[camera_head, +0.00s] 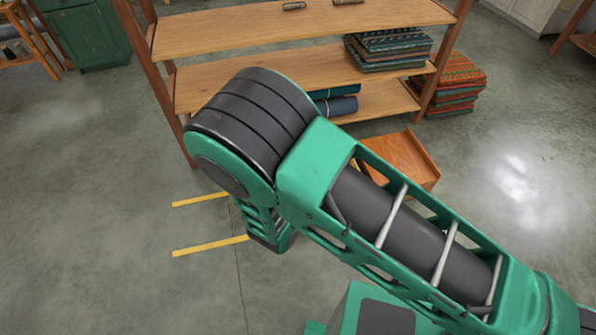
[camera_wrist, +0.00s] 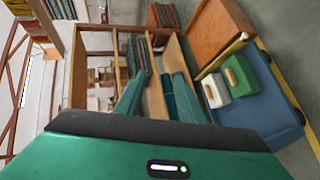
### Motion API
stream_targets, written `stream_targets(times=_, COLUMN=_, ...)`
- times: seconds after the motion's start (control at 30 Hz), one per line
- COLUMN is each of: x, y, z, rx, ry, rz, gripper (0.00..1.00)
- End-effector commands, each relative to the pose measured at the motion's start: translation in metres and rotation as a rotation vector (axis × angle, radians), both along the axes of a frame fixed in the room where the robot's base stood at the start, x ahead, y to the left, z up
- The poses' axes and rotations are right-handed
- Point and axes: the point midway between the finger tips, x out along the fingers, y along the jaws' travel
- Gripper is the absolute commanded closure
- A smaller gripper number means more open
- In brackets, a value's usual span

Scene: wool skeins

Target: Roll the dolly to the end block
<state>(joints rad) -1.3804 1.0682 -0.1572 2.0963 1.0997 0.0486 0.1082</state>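A blue dolly (camera_wrist: 255,103) shows at the right of the wrist view, with a white case (camera_wrist: 215,90) and a green case (camera_wrist: 241,76) on it. A yellow bar (camera_wrist: 222,57) lies along its edge facing an orange-brown wooden block (camera_wrist: 215,32), which looks like the end block. I cannot tell whether bar and block touch. The block also shows in the head view (camera_head: 402,157), right of my arm, which hides most or all of the dolly there.
A wooden shelf (camera_head: 290,28) with folded cloth (camera_head: 388,48) and rolls stands behind the block. Orange patterned cloth (camera_head: 455,85) is stacked on the floor beside it. Two yellow floor lines (camera_head: 210,246) lie left of my arm. The floor at left and right is clear.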

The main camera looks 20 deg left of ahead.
Motion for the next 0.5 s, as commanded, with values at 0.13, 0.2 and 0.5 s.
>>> stream_targets(times=0.13, x=-0.043, y=0.065, z=-0.037, rx=-0.082, ry=-0.063, rz=0.236, gripper=0.64)
stream_targets(times=0.2, x=-0.062, y=0.087, z=-0.05, rx=-0.108, ry=-0.087, rz=0.325, gripper=0.64)
stream_targets(times=0.5, x=-0.104, y=0.129, z=-0.078, rx=-0.161, ry=-0.139, rz=0.514, gripper=0.64)
